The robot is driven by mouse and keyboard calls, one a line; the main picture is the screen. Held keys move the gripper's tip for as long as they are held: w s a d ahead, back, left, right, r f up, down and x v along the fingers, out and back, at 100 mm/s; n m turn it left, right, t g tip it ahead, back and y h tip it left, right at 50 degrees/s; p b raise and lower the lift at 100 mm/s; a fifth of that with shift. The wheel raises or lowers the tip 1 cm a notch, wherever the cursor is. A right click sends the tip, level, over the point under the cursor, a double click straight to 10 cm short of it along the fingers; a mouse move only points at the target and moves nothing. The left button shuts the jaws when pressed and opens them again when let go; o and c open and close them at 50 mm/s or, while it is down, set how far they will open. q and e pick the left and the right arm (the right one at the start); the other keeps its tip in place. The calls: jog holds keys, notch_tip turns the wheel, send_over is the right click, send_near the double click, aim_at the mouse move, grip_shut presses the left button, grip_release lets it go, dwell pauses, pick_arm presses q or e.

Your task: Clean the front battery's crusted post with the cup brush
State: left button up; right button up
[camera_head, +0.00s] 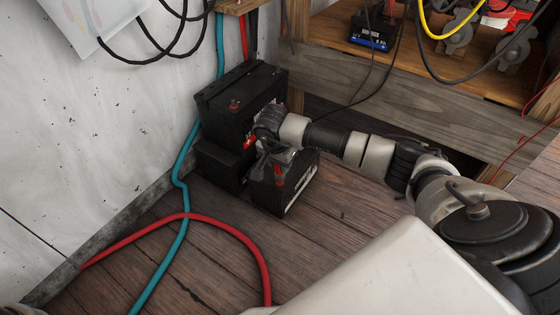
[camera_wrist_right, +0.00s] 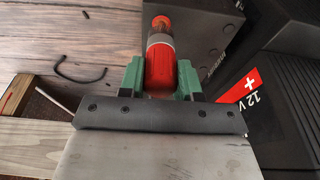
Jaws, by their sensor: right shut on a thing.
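The front battery (camera_head: 297,192) is a low black block on the wooden floor, in front of a stack of black batteries; it seems to be the dark grey block (camera_wrist_right: 205,22) in the right wrist view. My right gripper (camera_head: 272,160) is over it, with its green-padded fingers (camera_wrist_right: 161,80) shut on the red cup brush (camera_wrist_right: 160,66). The brush has a grey collar and a copper-coloured end, which appears beside or over the grey block; contact cannot be told. The crusted post cannot be made out; my gripper covers part of the battery top. My left gripper is out of view.
A taller black battery (camera_head: 240,98) stands close behind, against the white wall (camera_head: 90,140). A red cable (camera_head: 235,229) and a teal cable (camera_head: 178,165) cross the floor. A wooden bench (camera_head: 410,95) stands behind my right arm. The front floor is mostly clear.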

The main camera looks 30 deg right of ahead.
jog(key=shift+f+b, duration=0.7)
jog(key=shift+f, duration=0.45)
dwell(0.6)
jog(key=n, duration=0.5)
jog(key=shift+t+y, duration=0.3)
jog(key=shift+t, duration=0.1)
jog(key=shift+r, duration=0.1)
